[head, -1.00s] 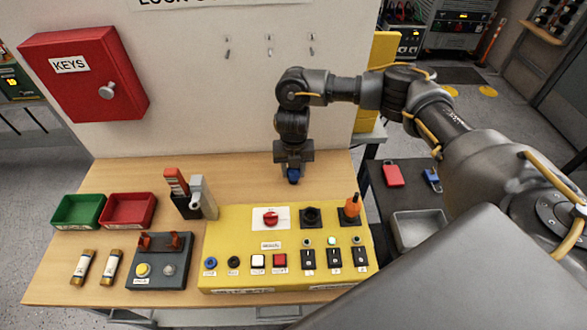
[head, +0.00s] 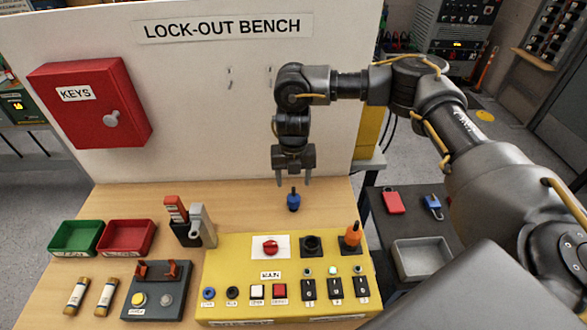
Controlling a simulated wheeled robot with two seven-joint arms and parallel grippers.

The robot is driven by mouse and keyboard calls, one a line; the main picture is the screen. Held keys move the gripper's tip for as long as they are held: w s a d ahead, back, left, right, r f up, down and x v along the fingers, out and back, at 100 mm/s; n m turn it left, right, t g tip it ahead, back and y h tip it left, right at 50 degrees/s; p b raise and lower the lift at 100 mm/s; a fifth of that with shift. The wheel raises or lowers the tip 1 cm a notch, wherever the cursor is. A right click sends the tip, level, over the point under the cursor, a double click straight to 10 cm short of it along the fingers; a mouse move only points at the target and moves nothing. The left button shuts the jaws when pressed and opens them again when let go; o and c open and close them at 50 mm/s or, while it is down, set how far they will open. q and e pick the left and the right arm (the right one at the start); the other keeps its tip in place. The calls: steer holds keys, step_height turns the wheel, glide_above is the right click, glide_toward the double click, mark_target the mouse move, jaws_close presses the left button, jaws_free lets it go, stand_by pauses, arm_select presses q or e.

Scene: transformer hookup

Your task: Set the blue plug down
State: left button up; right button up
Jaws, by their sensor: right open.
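The blue plug (head: 294,202) stands upright on the wooden bench, behind the yellow panel. My right gripper (head: 293,183) is above it with its fingers pointing down and apart. The plug's thin top reaches up toward the space between the fingertips, and the fingers do not touch it. My left gripper is not in view.
The yellow panel (head: 225,275) with a red rotary switch (head: 270,246), a black socket (head: 311,246) and an orange plug (head: 352,238) lies in front. A grey and red tool stand (head: 190,222) is to the left. The bench right of the blue plug is clear.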

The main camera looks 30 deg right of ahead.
steer(key=shift+r, duration=2)
